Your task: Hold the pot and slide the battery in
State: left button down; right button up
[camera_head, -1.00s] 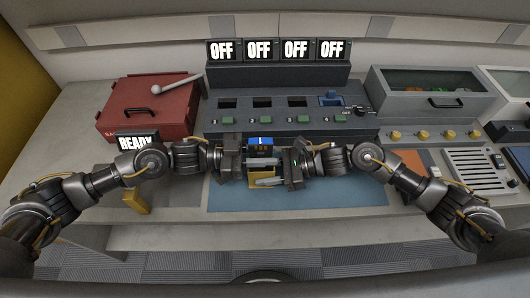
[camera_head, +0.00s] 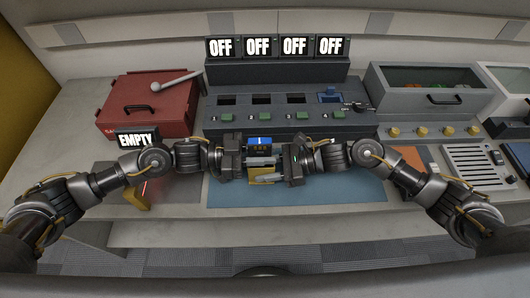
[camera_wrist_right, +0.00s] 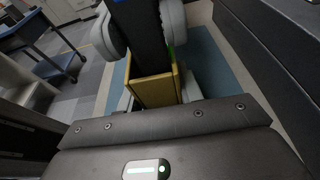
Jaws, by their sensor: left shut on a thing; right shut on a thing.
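A small unit with a bright blue top face (camera_head: 259,142) and dark body sits between my two grippers, above the blue mat. A yellow block (camera_head: 266,175) sits just below it, apparently touching. I cannot tell for sure which is the pot and which the battery. My left gripper (camera_head: 243,162) reaches in from the left and my right gripper (camera_head: 283,163) from the right, nearly meeting, both shut on this group. The fingers hide much of it. In the right wrist view a gold box (camera_wrist_right: 154,91) meets a black body (camera_wrist_right: 138,35), with grey finger pads on both sides.
A blue mat (camera_head: 330,193) lies under my grippers. Behind stands a grey bank with several slots (camera_head: 300,120) under "OFF" displays (camera_head: 221,47). A red case (camera_head: 150,100), an "EMPTY" display (camera_head: 135,140) and a yellow stand (camera_head: 137,200) are left; a lidded bin (camera_head: 430,90) is right.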

pick_arm(q)
jog(key=shift+s+d+f, duration=0.1)
jog(key=shift+s+f, duration=0.15)
jog(key=shift+f, duration=0.4)
jog(key=shift+s+d+f, duration=0.1)
jog(key=shift+s+f, duration=0.1)
jog(key=shift+f, duration=0.45)
pick_arm(e)
jog(key=shift+o, duration=0.3)
jog(key=shift+s+a+f, duration=0.1)
jog(key=shift+s+f, duration=0.1)
jog(key=shift+s, duration=0.1)
jog(key=shift+o, duration=0.3)
jog(key=shift+s, duration=0.1)
pick_arm(q)
jog(key=shift+r, duration=0.15)
jog(key=shift+w+r, duration=0.1)
jog(key=shift+r, duration=0.6)
pick_arm(e)
jog(key=shift+f, duration=0.1)
jog(key=shift+c, duration=0.2)
pick_arm(q)
jog(key=shift+r, duration=0.3)
pick_arm(e)
jog(key=shift+w, duration=0.25)
jog(key=shift+c, duration=0.4)
pick_arm(q)
jog(key=shift+a, duration=0.1)
pick_arm(e)
jog(key=shift+w, duration=0.1)
